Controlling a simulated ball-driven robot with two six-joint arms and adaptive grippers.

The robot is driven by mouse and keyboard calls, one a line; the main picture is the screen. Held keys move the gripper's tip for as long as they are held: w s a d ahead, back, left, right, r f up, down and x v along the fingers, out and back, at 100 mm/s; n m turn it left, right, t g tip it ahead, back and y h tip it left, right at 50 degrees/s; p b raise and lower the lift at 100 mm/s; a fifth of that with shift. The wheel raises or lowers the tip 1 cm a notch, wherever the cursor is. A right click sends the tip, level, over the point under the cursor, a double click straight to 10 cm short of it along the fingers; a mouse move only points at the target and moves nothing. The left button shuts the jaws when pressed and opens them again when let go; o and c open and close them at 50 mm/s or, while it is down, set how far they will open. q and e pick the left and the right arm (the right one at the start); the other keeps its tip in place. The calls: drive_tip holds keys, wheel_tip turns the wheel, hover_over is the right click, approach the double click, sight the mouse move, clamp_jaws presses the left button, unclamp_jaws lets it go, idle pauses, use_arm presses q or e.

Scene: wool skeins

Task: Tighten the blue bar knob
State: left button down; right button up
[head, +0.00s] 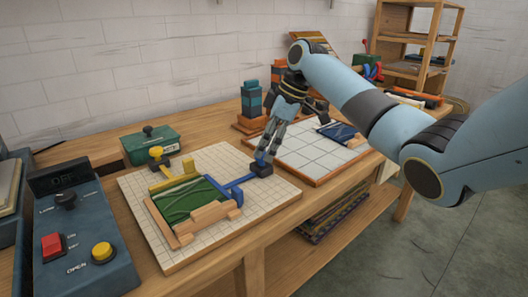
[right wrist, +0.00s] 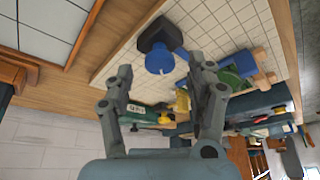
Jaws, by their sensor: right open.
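The blue bar (head: 236,183) lies at the right of the gridded board (head: 152,236), beside the green skein (head: 186,200). Its dark base block (head: 264,171) sits near the board's right edge. The round blue knob (right wrist: 160,61) shows in the right wrist view, ahead of the fingertips, with a small white mark on its rim. My right gripper (head: 265,152) is just above the knob, pointing down, and hides most of it in the head view. In the right wrist view my right gripper (right wrist: 163,76) is open and empty; contact with the knob cannot be told. My left gripper is not in view.
A yellow bar with a yellow knob (head: 157,153) and wooden pieces surround the skein. A green box (head: 150,143) stands behind. A blue control panel (head: 82,240) with buttons is at left. A second tiled board (head: 307,157) lies at right.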

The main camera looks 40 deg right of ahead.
drive_tip(key=shift+x, duration=1)
drive_tip(key=shift+r, duration=0.1)
drive_tip(key=shift+c, duration=0.4)
